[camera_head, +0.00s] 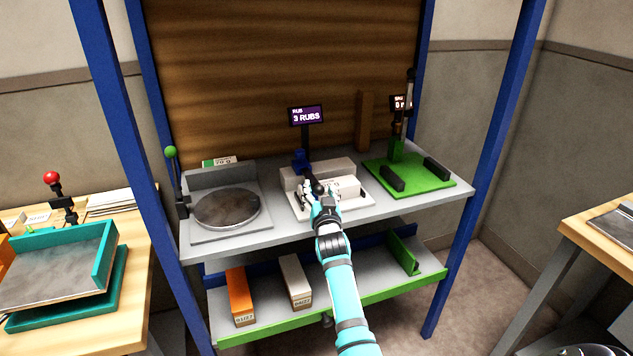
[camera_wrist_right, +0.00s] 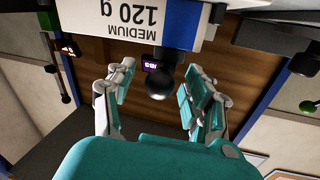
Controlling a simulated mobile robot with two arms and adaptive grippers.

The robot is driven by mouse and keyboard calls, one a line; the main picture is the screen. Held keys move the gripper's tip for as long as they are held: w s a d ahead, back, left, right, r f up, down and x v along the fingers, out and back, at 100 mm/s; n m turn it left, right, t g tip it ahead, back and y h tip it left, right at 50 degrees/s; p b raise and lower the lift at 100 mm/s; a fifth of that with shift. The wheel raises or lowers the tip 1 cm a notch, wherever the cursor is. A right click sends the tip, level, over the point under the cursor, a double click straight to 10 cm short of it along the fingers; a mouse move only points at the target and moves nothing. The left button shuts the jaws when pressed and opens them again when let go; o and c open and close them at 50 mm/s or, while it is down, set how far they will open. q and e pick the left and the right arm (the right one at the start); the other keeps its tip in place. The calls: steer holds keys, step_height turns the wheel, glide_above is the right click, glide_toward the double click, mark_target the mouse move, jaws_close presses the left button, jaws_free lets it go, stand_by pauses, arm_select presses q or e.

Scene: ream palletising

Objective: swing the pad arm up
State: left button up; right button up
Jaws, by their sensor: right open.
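The rub station (camera_head: 360,207) stands in the middle of the shelf, with a white ream (camera_head: 348,186) lying on it. My right gripper (camera_head: 319,192) is at the ream's near side and hides part of the station. In the right wrist view, my right gripper (camera_wrist_right: 158,95) is open, with a black ball knob (camera_wrist_right: 160,82) between its fingers; contact cannot be told. The ream's label (camera_wrist_right: 135,20) reads "MEDIUM 120 g". The left gripper is not in view.
A display (camera_head: 306,115) behind reads "3 RUBS". A grey round-plate station (camera_head: 226,208) is on the left, a green station (camera_head: 410,175) on the right. An orange box (camera_head: 239,296) and a white box (camera_head: 296,281) lie on the lower shelf. Blue posts frame the shelves.

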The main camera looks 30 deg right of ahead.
steer(key=shift+w+d+f, duration=0.1)
steer(key=shift+w+d, duration=0.15)
steer(key=shift+w, duration=0.3)
steer(key=shift+s+a+r, duration=0.15)
steer(key=shift+s+r, duration=0.2)
steer(key=shift+c, duration=0.8)
jaws_close()
